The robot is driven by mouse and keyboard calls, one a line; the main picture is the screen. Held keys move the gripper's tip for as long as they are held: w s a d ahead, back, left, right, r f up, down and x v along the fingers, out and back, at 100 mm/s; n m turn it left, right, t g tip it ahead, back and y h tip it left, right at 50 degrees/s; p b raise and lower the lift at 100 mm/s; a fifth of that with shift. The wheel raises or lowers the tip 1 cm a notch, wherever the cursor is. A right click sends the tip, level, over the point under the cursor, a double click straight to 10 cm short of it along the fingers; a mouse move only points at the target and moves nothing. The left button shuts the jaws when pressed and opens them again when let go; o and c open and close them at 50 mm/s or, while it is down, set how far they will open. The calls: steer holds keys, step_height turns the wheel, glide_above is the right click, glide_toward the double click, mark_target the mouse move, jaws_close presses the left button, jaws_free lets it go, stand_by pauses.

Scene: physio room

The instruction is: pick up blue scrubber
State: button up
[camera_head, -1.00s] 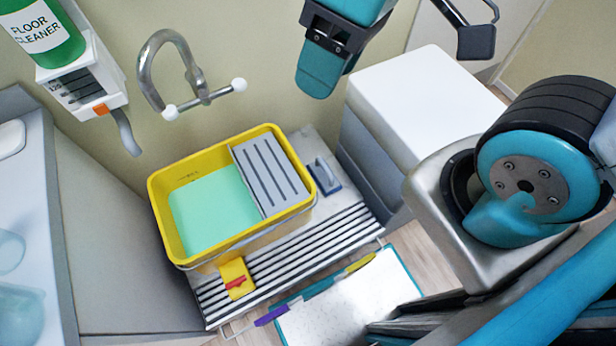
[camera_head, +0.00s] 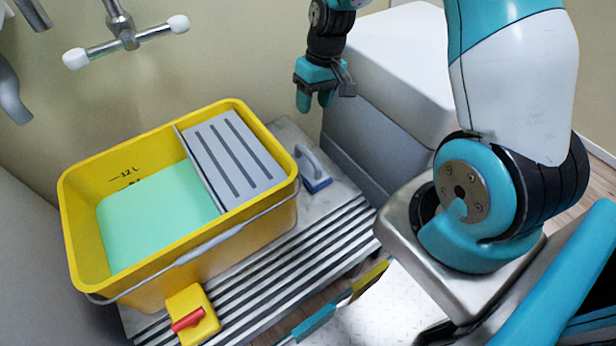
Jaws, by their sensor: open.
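The blue scrubber (camera_head: 314,168) has a blue base and a grey arched handle. It lies on the grey ridged sink unit, just right of the yellow bucket (camera_head: 82,240). My gripper (camera_head: 315,101) hangs above and slightly behind the scrubber in the picture, pointing down. It is open with nothing between its fingers, apart from the scrubber. The scrubber is fully in view.
The bucket holds green liquid and a grey slotted wringer (camera_head: 235,160); its handle leans over the front. A yellow block with a red lever (camera_head: 193,316) sits before it. A grey cabinet with a white top (camera_head: 395,50) stands right of the scrubber. A tap (camera_head: 128,38) is on the wall.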

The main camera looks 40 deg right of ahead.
mark_target(306, 149)
steer(key=f+b, duration=0.1)
steer(key=f, duration=0.3)
steer(key=a+f+b, duration=0.1)
steer(key=f, duration=0.3)
steer(key=a+f+b, duration=0.1)
steer(key=f+b, duration=0.1)
steer(key=f, duration=0.2)
steer(key=shift+a, duration=0.1)
steer(key=f+b, duration=0.2)
steer(key=f, duration=0.3)
steer(key=shift+a+f+b, duration=0.15)
steer(key=shift+a+b, duration=0.15)
steer(key=shift+b, duration=0.1)
steer(key=c, duration=0.9)
jaws_close()
step_height(306, 149, up, 20)
steer(key=p, duration=0.7)
